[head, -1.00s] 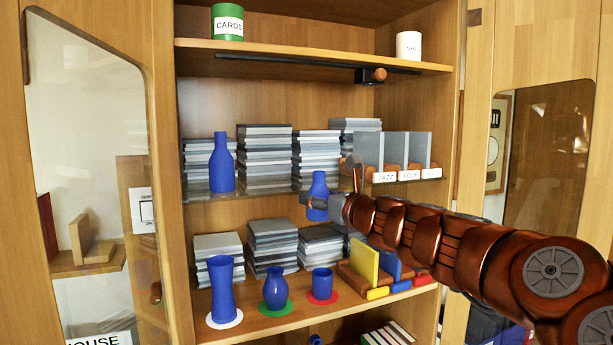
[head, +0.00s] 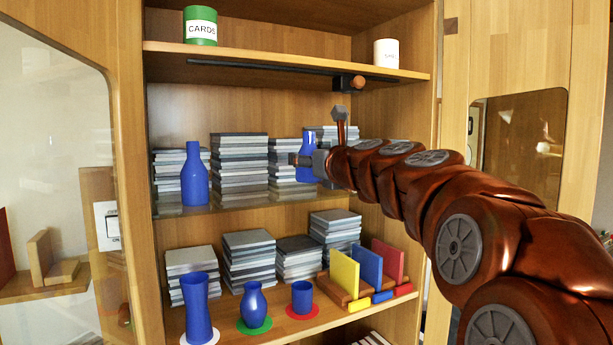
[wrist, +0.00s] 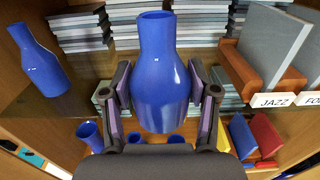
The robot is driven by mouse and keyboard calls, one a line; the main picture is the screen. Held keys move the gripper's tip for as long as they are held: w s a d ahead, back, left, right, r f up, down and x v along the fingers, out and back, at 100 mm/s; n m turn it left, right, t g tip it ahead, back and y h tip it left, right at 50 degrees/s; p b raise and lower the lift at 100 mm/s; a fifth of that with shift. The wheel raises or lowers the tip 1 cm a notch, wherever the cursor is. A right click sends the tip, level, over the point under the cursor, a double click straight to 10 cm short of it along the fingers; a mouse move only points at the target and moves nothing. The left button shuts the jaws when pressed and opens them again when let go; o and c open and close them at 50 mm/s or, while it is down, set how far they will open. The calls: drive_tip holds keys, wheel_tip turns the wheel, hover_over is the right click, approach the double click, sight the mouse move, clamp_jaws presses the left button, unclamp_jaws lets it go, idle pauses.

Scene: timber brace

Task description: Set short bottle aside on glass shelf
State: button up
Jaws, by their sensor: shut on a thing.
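The short blue bottle (head: 306,160) is between the fingers of my gripper (head: 308,160), upright, at the glass shelf in the head view. In the wrist view the bottle (wrist: 161,80) fills the middle and my gripper (wrist: 163,108) is shut on it from both sides. The glass shelf (head: 235,205) spans the middle of the cabinet. A taller blue bottle (head: 194,175) stands at its left end, and it also shows in the wrist view (wrist: 38,60). I cannot tell whether the held bottle touches the shelf.
Grey stacks (head: 240,165) stand along the back of the glass shelf. In the wrist view a grey panel with a JAZZ label (wrist: 275,55) is close on the right. The lower shelf holds blue vases (head: 255,305) on coloured discs. A glass door (head: 50,150) stands at left.

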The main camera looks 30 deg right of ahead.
drive_tip(key=w+d, duration=0.2)
drive_tip(key=w, duration=0.1)
drive_tip(key=w+d+p, duration=0.1)
drive_tip(key=w+d, duration=0.2)
drive_tip(key=w, duration=0.1)
drive_tip(key=w+d+f, duration=0.1)
drive_tip(key=w+d, duration=0.1)
drive_tip(key=w, duration=0.1)
drive_tip(key=shift+w+d+p, duration=0.2)
drive_tip(key=shift+d+p, duration=0.1)
drive_tip(key=shift+p, duration=0.1)
drive_tip(key=shift+f+b, duration=0.55)
drive_tip(key=shift+f, duration=1.25)
drive_tip(key=shift+f, duration=0.15)
drive_tip(key=o, duration=1.3)
drive_tip(key=s, duration=0.4)
drive_tip(key=s+b, duration=0.1)
drive_tip(key=s, duration=0.3)
drive_tip(key=s+a+b, duration=0.1)
drive_tip(key=s, duration=0.3)
